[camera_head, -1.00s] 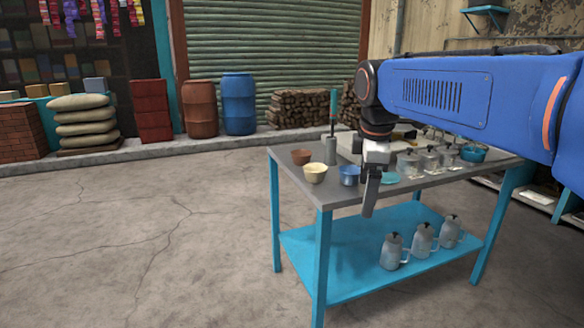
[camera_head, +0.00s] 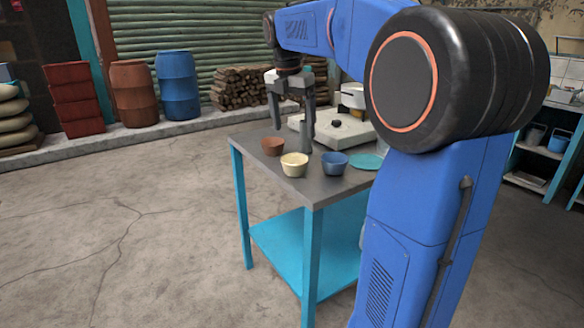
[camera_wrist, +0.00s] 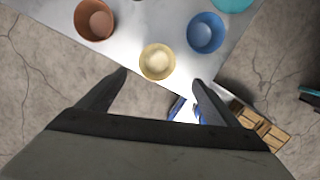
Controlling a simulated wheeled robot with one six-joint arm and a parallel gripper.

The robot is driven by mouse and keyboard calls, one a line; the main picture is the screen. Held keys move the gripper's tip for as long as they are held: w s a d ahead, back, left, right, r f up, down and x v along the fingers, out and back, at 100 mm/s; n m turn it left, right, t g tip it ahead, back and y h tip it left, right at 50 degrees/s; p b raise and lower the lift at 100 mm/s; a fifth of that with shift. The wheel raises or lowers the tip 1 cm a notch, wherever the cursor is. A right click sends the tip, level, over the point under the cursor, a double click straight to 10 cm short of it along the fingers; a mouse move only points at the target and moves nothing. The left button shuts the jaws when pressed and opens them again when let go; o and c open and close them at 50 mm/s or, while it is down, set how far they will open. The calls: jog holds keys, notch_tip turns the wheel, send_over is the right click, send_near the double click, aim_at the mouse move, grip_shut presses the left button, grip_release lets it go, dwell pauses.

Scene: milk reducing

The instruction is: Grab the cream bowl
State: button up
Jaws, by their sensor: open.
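The cream bowl (camera_head: 294,165) stands upright on the grey tabletop (camera_head: 262,183), close to its front edge.
A brown bowl (camera_head: 273,146) stands to the left of the cream bowl and a blue bowl (camera_head: 334,163) to its right. A teal dish (camera_head: 366,161) lies farther right. A pale appliance (camera_head: 345,130) stands behind. Open floor lies left of the table.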

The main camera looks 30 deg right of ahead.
send_near(295, 162)
jog(key=s+f, duration=0.3)
jog(key=shift+s+a+f, duration=0.1)
jog(key=shift+a, duration=0.3)
jog(key=shift+w+d+f, duration=0.1)
jog(key=shift+w+f, duration=0.05)
jog(key=shift+f, duration=0.75)
jog(key=shift+w+d+f, duration=0.1)
jog(key=shift+w+f, duration=0.05)
jog(key=shift+f, duration=0.7)
jog(key=shift+w+f, duration=0.15)
jog(key=shift+f, duration=0.75)
jog(key=c, duration=1.1)
